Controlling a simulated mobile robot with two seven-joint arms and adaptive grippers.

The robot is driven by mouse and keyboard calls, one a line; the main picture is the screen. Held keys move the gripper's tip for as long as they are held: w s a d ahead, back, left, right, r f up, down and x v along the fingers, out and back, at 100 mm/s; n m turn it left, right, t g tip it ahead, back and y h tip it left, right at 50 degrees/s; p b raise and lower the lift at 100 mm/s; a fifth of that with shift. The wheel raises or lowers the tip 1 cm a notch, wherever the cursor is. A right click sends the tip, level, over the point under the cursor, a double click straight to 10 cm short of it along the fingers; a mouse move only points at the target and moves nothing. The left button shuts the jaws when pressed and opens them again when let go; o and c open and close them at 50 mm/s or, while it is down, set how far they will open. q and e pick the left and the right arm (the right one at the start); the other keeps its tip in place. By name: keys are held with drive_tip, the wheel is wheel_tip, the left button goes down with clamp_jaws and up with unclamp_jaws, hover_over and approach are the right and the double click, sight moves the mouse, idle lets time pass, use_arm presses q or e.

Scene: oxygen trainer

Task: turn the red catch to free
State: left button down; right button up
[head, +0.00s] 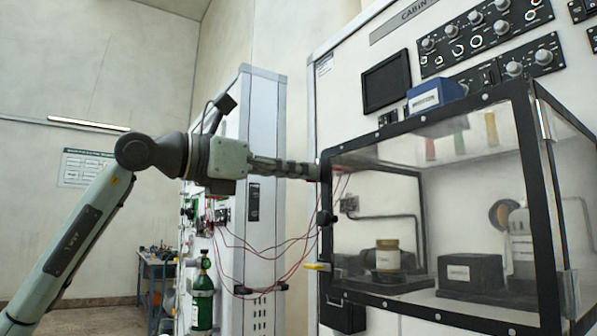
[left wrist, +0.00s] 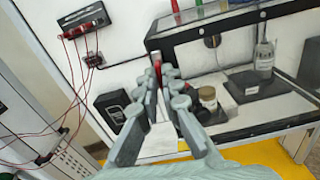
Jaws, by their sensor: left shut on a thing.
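The red catch (left wrist: 157,62) shows in the left wrist view as a small red piece at the fingertips, by the upper left part of the black-framed clear case (head: 528,190). My left gripper (head: 316,171) reaches in from the left at the case's upper left corner. In the left wrist view its fingers (left wrist: 164,75) are nearly together, shut on the red catch. The fingers hide much of the catch, and I cannot tell its exact angle. In the head view the catch is hidden behind the fingertips. My right gripper is in neither view.
A black knob (head: 325,217) and a yellow tab (head: 318,267) sit on the case's left edge. Inside stand a gold-lidded jar (head: 388,255) and black blocks (head: 470,272). Red wires (head: 265,247) hang to the left. A green cylinder (head: 202,300) stands below my arm.

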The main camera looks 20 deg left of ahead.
use_arm(q)
drive_tip(key=shift+n, duration=0.6)
drive_tip(key=c, duration=1.7)
unclamp_jaws()
drive_tip(key=v, duration=1.2)
